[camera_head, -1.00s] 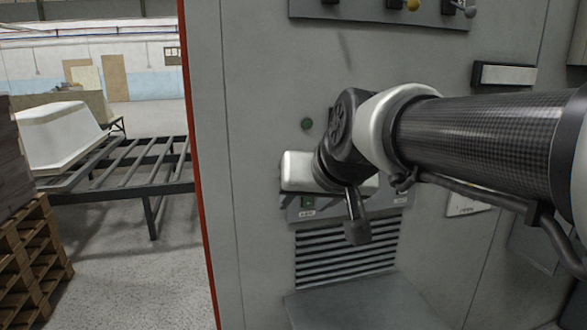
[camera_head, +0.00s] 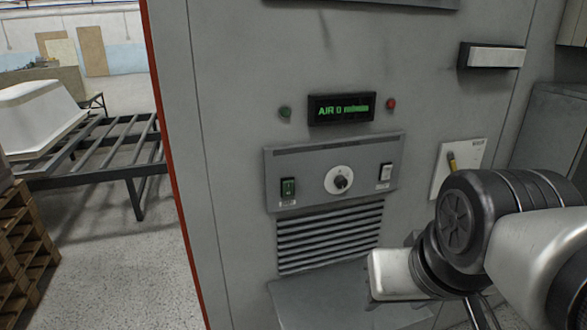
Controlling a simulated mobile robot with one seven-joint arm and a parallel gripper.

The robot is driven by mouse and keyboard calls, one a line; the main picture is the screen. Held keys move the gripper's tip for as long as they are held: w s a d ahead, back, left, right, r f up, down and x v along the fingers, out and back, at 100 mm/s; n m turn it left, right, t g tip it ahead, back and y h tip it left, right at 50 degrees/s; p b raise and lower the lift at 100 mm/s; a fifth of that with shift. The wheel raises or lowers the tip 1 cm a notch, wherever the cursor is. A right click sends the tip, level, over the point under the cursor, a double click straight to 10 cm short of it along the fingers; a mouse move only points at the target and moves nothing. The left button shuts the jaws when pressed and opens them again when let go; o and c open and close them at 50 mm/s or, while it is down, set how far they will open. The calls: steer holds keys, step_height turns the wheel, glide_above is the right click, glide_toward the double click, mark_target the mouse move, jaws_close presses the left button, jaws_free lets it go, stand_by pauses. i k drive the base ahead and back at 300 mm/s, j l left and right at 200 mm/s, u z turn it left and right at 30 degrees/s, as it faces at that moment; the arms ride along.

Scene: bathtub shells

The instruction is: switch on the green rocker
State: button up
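The green rocker (camera_head: 288,188) is a small upright switch at the left end of a grey control panel (camera_head: 310,160) on the cabinet front. It is in plain view, with a small label under it. I cannot tell which way it is tipped. My gripper (camera_head: 478,312) is at the lower right, below and to the right of the panel and apart from the rocker. Its white body shows, with a dark finger part below at the picture's bottom edge. Whether it is open or shut does not show.
A round white dial (camera_head: 339,180) and a white rocker (camera_head: 385,172) share the panel. Above are a green-lettered display (camera_head: 341,107), a green lamp or button (camera_head: 285,112) and a red one (camera_head: 392,104). A grey ledge (camera_head: 320,302) juts out below the vents.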

mark_target(287, 185)
steer(key=u, duration=0.4)
steer(key=i+l+u, duration=0.2)
steer(key=i+u, duration=0.25)
steer(key=l+u, duration=0.15)
steer(key=u, duration=0.15)
steer(key=i, duration=0.05)
